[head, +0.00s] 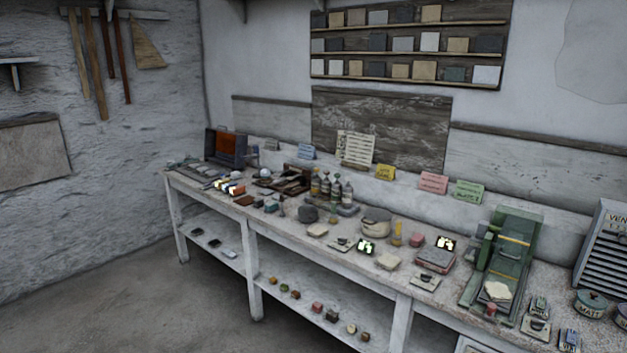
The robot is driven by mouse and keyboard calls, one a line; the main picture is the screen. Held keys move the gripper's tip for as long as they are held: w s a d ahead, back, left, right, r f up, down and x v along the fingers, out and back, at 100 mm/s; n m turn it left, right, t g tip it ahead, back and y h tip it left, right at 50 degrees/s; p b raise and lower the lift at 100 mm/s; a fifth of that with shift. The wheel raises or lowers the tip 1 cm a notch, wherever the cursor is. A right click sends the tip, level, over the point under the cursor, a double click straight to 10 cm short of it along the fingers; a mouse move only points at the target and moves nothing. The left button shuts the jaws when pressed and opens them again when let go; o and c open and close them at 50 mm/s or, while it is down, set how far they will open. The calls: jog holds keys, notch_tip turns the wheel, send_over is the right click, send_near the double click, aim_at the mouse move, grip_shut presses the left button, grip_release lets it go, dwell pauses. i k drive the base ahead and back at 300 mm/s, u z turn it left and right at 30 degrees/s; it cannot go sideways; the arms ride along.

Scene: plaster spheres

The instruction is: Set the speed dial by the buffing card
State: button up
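A green machine (510,245) stands on the right part of the long bench, with a pale pad or cloth (497,291) at its front. I cannot make out a speed dial on it at this size. Several cards stand along the back of the bench: a large white printed card (355,148), a yellow card (385,172), a pink card (433,183), a green card (468,192) and a blue card (307,152). Their writing is too small to read, so I cannot tell which is the buffing card. My gripper is not in view.
The bench (262,222) is crowded with bottles (337,187), a round pot (376,221), small blocks and tins. A grey slatted cabinet (604,250) and a lidded tin (590,303) stand at far right. Sample shelves (405,52) hang above. The floor (130,290) at left is clear.

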aim_at(536, 324)
jog(key=k, duration=1.3)
jog(key=u, duration=0.7)
jog(key=i, duration=1.7)
jog(key=z, duration=0.35)
